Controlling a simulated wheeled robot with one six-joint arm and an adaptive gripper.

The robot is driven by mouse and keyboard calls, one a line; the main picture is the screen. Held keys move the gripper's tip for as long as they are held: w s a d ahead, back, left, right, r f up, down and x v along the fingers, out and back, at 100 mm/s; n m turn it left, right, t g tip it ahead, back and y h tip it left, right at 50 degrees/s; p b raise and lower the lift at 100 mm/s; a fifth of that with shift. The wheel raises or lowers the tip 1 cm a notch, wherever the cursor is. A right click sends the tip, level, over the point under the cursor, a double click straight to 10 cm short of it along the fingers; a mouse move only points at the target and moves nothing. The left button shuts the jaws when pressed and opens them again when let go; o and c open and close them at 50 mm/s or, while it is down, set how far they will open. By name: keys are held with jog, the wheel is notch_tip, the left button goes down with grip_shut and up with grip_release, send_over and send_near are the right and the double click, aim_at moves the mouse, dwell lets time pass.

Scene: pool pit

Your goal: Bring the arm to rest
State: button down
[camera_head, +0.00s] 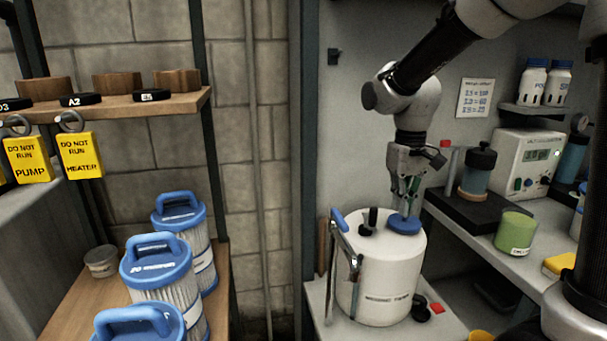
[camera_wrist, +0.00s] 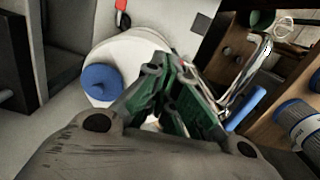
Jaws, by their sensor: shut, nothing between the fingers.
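My gripper (camera_head: 407,206) points down above the white cylindrical tank (camera_head: 378,288) at the centre right. Its fingers are shut with nothing between them. In the head view the fingertips overlap the blue round cap (camera_head: 404,224) on the tank's top. In the wrist view my gripper (camera_wrist: 172,75) is over the tank (camera_wrist: 130,50), and the blue cap (camera_wrist: 102,83) lies to the left of the fingers, apart from them in that picture. My arm reaches in from the upper right.
A metal lever with a blue grip (camera_head: 339,220) stands at the tank's left. Right is a bench with a green cup (camera_head: 515,232), a dark-lidded jar (camera_head: 478,170) and a display box (camera_head: 527,162). Blue-topped filter cartridges (camera_head: 160,266) stand on the left shelf. Yellow tags (camera_head: 80,154) hang above.

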jog(key=s+d+r+m+t, duration=0.1)
jog(key=s+d+r, duration=0.1)
jog(key=s+d, duration=0.2)
jog(key=s+d+r+m+t, duration=0.1)
jog(key=s+d+r+t, duration=0.1)
jog(key=s, duration=0.7)
jog(key=s+d+r+t, duration=0.2)
jog(key=s+d+r, duration=0.1)
jog(key=s+d, duration=0.3)
jog(key=shift+s+d+r+m, duration=0.15)
jog(key=shift+r+m, duration=0.15)
jog(key=shift+m, duration=0.1)
